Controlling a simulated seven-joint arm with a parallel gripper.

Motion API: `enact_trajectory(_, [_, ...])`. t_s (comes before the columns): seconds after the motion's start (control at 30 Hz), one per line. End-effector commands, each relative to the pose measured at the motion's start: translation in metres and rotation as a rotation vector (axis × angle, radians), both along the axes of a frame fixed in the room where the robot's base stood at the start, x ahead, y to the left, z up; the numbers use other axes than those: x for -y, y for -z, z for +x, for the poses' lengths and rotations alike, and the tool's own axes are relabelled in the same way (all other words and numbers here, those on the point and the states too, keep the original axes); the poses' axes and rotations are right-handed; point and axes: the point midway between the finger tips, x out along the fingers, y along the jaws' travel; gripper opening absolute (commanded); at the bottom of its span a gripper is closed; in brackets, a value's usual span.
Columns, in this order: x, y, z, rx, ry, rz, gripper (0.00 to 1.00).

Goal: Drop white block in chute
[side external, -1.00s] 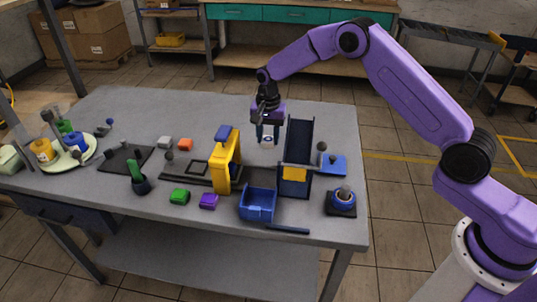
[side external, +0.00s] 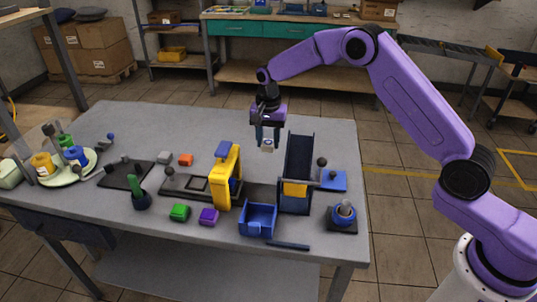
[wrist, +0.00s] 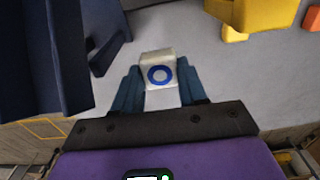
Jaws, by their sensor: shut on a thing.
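My gripper (side external: 267,138) is shut on the white block (side external: 267,146) and holds it above the table, just left of the chute's upper end. In the wrist view the white block (wrist: 161,75) shows a blue ring on its face and sits between the fingertips of my gripper (wrist: 160,88). The dark blue chute (side external: 298,160) stands tilted on the table, with a yellow piece low on its front. In the wrist view the chute (wrist: 70,55) seems to be the dark blue wall at left.
Orange (side external: 186,160) and grey (side external: 164,157) blocks lie farther left. The table (side external: 215,125) is clear at the back.

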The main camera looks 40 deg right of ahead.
Motion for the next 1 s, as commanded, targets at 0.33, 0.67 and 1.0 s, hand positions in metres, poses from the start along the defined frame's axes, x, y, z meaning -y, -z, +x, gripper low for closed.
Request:
enact_trajectory(0.33, [0.000,-0.089,0.001,0.006,0.000,0.001,0.20])
enact_trajectory(0.67, [0.000,-0.142,0.001,0.004,0.001,0.001,0.20])
enact_trajectory(1.0, [0.008,-0.155,-0.014,0.000,0.001,0.000,0.20])
